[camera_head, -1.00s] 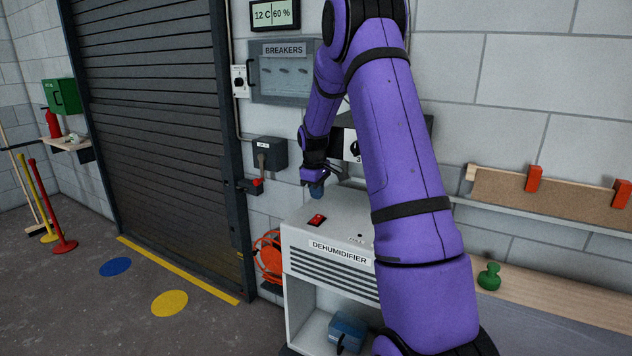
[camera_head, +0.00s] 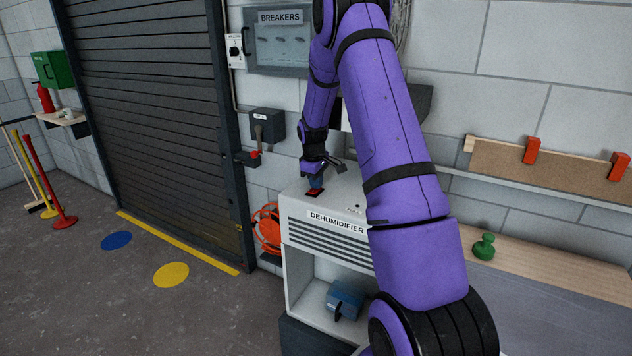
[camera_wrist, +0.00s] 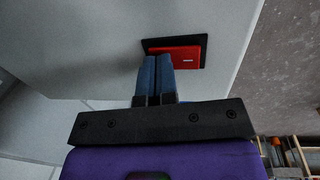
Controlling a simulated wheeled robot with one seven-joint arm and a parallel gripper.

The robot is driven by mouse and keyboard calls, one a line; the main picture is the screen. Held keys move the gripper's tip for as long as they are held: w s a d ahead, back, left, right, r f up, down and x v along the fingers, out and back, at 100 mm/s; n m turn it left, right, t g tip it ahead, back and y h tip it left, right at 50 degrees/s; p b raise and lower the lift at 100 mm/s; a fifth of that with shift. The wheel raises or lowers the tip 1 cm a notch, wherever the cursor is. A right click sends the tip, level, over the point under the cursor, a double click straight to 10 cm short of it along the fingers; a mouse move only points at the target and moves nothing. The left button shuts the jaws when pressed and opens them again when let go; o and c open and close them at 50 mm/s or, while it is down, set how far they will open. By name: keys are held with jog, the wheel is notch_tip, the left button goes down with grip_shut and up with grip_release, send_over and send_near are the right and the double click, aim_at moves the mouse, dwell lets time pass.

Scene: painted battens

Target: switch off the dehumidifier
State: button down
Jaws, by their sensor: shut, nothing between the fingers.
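The dehumidifier (camera_head: 300,226) is a white cabinet with a labelled, slatted front, standing by the wall right of the shutter. Its red rocker switch (camera_head: 314,193) sits in a black frame on the top, near the front left corner. It also shows in the wrist view (camera_wrist: 181,55), with a small pale mark on its right part. My gripper (camera_head: 316,184) is shut and empty, its blue fingertips pointing down at the switch. In the wrist view the fingertips (camera_wrist: 158,62) overlap the switch's near left part. I cannot tell whether they touch it.
A grey lever box (camera_head: 266,126) with a red-tipped handle is on the wall to the left. The breaker panel (camera_head: 282,48) hangs above. A blue object (camera_head: 344,299) lies in the cabinet's open lower bay. A bench with a green knob (camera_head: 484,247) stands at right.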

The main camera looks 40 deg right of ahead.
aim_at(312, 191)
jog(key=shift+a+f, duration=0.1)
jog(key=shift+a, duration=0.05)
jog(key=shift+s+a+r, duration=0.25)
jog(key=shift+a, duration=0.3)
jog(key=shift+r, duration=0.1)
notch_tip(312, 191, up, 11)
jog(key=a, duration=0.1)
jog(key=shift+s+a+f, duration=0.15)
jog(key=shift+s+f, duration=0.05)
dwell(0.4)
dwell(0.3)
